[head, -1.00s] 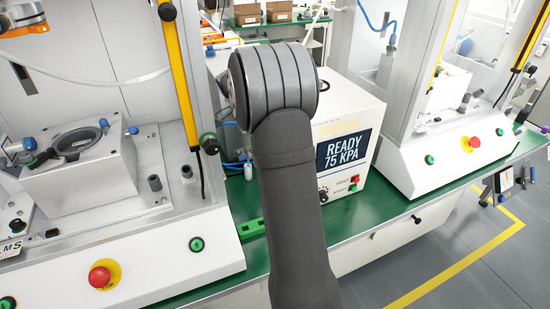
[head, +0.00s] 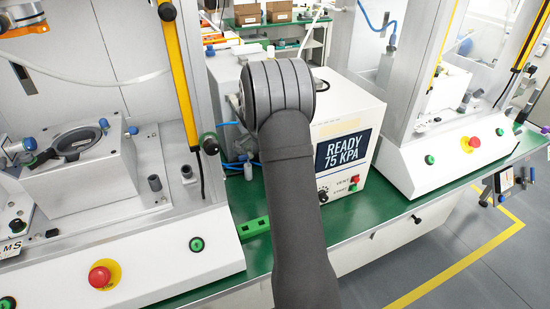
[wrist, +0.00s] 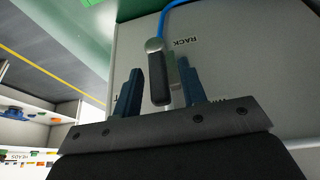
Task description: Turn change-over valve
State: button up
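The change-over valve shows in the wrist view as a black lever (wrist: 158,85) on a round metal hub (wrist: 154,45), on a pale panel with a blue hose at the hub. My gripper (wrist: 159,67) has its two dark blue fingers on either side of the lever. Gaps show between the lever and both fingers, so it is open around the lever and not closed on it. An upside-down RACK label (wrist: 187,42) lies beside the hub; another label is mostly hidden by the gripper. In the head view my arm hides the valve and gripper.
A white tester box (head: 347,120) reading READY 75 KPA stands right of my arm on the green bench (head: 350,225). A press station with a grey fixture block (head: 80,180) and red stop button (head: 99,277) is on the left. Another press station (head: 440,155) stands on the right.

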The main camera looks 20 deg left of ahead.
grip_shut()
jog(key=shift+s+d+f+m+t+y, duration=0.1)
jog(key=shift+s+d+m+t+y, duration=0.2)
jog(key=shift+t+y, duration=0.65)
jog(key=shift+s+d+f+m+t+y, duration=0.15)
jog(key=shift+s+d+t+y, duration=0.25)
jog(key=shift+t+y, duration=0.5)
jog(key=shift+d+t+y, duration=0.1)
jog(key=shift+t+y, duration=0.15)
jog(key=shift+t, duration=0.1)
grip_release()
jog(key=shift+s, duration=0.1)
